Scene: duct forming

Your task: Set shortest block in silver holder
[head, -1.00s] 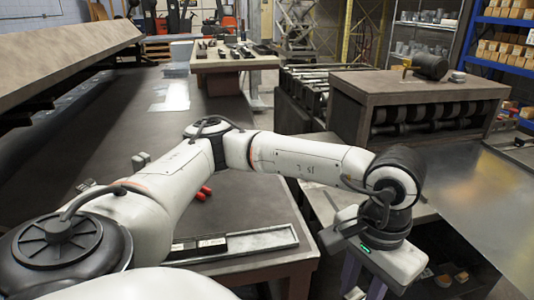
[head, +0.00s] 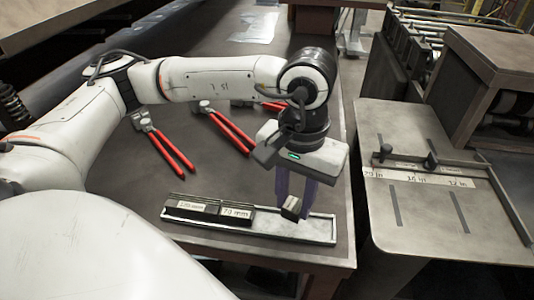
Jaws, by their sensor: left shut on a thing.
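My left gripper (head: 294,198) comes down over the right half of the long silver holder (head: 300,230), a shallow tray at the table's front edge. Its purple fingers are shut on a small dark block (head: 290,208) with a light end face. The block is tilted and is at or just above the tray; I cannot tell if it touches. Two longer dark blocks with white labels, a left block (head: 193,206) and one reading about 70 mm (head: 236,213), lie end to end in the tray's left part. My right gripper is not in view.
Red-handled pliers (head: 166,146) lie on the dark table (head: 120,180), with more red-handled tools (head: 222,128) behind the arm. To the right, across a gap, stands a metal table (head: 420,215) with a labelled ruler strip (head: 415,177) and dark stops.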

